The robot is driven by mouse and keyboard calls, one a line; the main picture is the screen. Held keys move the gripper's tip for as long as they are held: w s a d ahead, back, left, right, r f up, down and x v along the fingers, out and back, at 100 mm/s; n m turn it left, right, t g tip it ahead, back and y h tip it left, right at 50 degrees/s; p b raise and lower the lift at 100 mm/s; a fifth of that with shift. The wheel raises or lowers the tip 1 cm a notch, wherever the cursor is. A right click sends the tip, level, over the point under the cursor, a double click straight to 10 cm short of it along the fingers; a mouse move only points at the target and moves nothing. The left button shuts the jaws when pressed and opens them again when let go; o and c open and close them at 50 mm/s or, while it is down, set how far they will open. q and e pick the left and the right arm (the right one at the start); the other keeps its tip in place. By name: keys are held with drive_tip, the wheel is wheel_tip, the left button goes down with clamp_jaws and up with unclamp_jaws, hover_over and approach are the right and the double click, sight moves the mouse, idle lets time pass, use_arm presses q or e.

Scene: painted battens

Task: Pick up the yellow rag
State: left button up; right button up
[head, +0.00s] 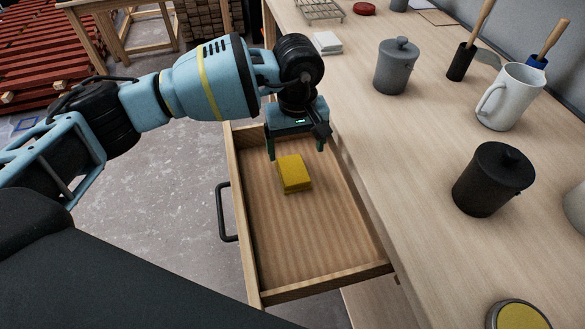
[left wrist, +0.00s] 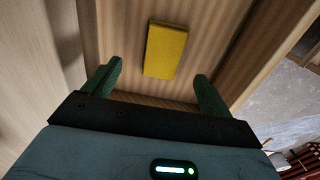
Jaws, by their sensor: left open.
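The yellow rag (head: 294,174) is a folded block lying flat in the open wooden drawer (head: 310,235), toward its far end. My left gripper (head: 296,154) is over the far part of the drawer, its fingers pointing down near the rag. In the left wrist view the rag (left wrist: 165,50) lies beyond the two green fingertips of the gripper (left wrist: 158,80), roughly between their lines, with nothing between the fingers. The left gripper is open and empty. My right gripper is not in view.
The drawer's walls surround the rag, and a dark handle (head: 224,212) is on its front. The worktop (head: 420,150) on the right holds a grey lidded pot (head: 396,68), a black lidded pot (head: 490,180) and a white mug (head: 512,97). The rest of the drawer is empty.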

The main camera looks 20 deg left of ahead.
sight(292, 168)
use_arm(q)
drive_tip(key=shift+a+f, duration=0.1)
drive_tip(key=shift+f, duration=0.75)
drive_tip(key=shift+a+f+p, duration=0.15)
drive_tip(key=shift+a+f, duration=0.05)
drive_tip(key=shift+f, duration=1.1)
drive_tip(key=shift+a+f+p, duration=0.15)
drive_tip(key=shift+f, duration=1.15)
drive_tip(key=shift+c, duration=0.3)
drive_tip(key=c, duration=1)
drive_tip(key=shift+r, duration=0.1)
wheel_tip(292, 168, up, 10)
drive_tip(key=shift+f, duration=0.1)
